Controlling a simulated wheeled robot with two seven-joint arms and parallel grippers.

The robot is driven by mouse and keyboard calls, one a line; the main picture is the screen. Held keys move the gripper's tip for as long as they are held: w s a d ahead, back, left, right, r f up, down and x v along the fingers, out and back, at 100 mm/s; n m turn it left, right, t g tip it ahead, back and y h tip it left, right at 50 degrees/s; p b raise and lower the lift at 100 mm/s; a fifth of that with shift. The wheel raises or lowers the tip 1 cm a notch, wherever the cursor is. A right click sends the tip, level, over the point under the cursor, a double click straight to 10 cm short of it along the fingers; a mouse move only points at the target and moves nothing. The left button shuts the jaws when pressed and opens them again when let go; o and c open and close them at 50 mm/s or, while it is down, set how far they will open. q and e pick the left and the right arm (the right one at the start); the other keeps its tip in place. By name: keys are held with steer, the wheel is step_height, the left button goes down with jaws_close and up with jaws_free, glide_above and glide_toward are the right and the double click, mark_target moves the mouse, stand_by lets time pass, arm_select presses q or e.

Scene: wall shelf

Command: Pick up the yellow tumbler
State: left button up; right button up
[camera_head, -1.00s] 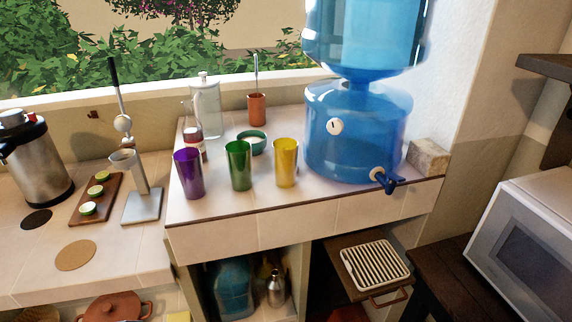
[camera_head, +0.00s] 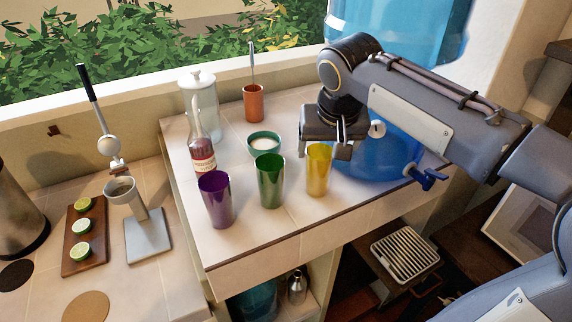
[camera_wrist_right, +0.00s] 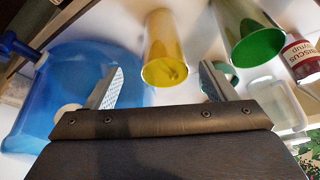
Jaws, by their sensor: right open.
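The yellow tumbler (camera_head: 318,172) stands upright at the right end of a row of three on the tiled counter, beside the green tumbler (camera_head: 270,181). My right gripper (camera_head: 338,155) is open and empty, just above and to the right of the yellow tumbler, partly overlapping it in the head view. In the right wrist view the yellow tumbler (camera_wrist_right: 164,50) appears beyond and between the two open fingers (camera_wrist_right: 160,88), apart from them. The green tumbler (camera_wrist_right: 248,35) shows to its right. My left gripper is not in view.
A purple tumbler (camera_head: 215,199) stands left of the green one. Behind are a small bowl (camera_head: 264,143), a syrup bottle (camera_head: 202,155), a glass jar (camera_head: 200,100) and a terracotta cup (camera_head: 253,102). A large blue water dispenser (camera_head: 380,160) is right of the yellow tumbler.

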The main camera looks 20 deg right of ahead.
mark_target(318, 172)
steer(key=x, duration=0.3)
steer(key=w+x, duration=0.1)
steer(key=x, duration=0.3)
steer(key=shift+w+p, duration=0.15)
steer(key=shift+p, duration=0.25)
steer(key=c, duration=1.1)
